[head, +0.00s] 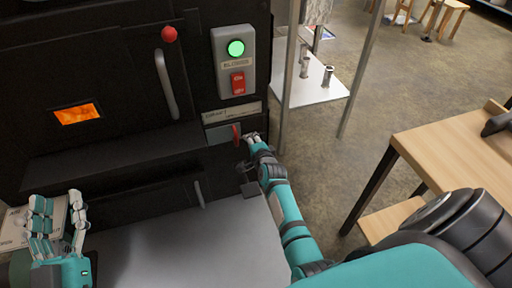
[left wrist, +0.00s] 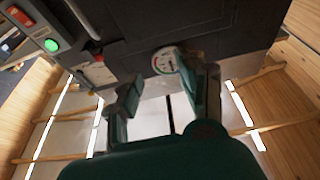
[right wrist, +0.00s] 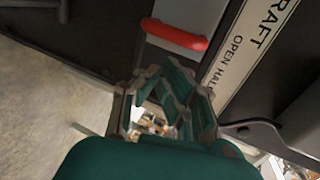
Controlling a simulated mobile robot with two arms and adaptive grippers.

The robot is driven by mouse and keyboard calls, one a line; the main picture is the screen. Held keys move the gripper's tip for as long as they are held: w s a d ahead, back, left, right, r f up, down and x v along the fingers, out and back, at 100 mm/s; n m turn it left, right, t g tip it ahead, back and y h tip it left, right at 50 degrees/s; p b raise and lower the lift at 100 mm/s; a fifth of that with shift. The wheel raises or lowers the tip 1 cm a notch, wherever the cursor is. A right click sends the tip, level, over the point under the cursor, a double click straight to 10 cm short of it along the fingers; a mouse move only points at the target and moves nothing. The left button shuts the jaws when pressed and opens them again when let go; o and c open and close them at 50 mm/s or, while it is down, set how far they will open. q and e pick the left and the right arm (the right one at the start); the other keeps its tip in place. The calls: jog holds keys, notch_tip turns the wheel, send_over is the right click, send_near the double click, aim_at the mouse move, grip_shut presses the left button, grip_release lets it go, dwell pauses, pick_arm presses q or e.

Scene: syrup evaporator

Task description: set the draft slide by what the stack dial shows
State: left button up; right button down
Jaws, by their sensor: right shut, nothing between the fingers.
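The draft slide's red handle (head: 236,135) sits at the lower right of the black evaporator front, under a label plate (head: 233,113). In the right wrist view the red handle (right wrist: 175,35) lies just beyond my fingertips, beside a label (right wrist: 245,50) reading "DRAFT" and "OPEN HAL...". My right gripper (head: 252,138) is shut and empty, right of the handle; I cannot tell whether it touches. My left gripper (head: 58,222) is open at the lower left. A round white dial (left wrist: 165,60) shows between its fingers in the left wrist view; its needle is too small to read.
A blower box (head: 235,62) with a lit green lamp and red switch is above the draft label. A glowing orange window (head: 78,113) and a door handle (head: 166,84) are left.

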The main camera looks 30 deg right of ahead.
pick_arm(q)
jog(key=s+a+f+g+y+p, duration=0.2)
jog(key=f+g, duration=0.4)
jog(key=f, duration=0.3)
jog(key=s+a+f+g+y+p, duration=0.2)
jog(key=s+f+g, duration=0.3)
jog(key=f+g, duration=0.2)
jog(key=shift+s+a+f+n+p, duration=0.3)
jog(key=shift+a+f+p, duration=0.1)
jog(key=shift+f, duration=0.9)
pick_arm(e)
jog(key=shift+f+v, duration=0.2)
jog(key=shift+v, duration=2.75)
pick_arm(q)
jog(key=shift+s+r, duration=0.1)
pick_arm(e)
jog(key=shift+s, duration=0.1)
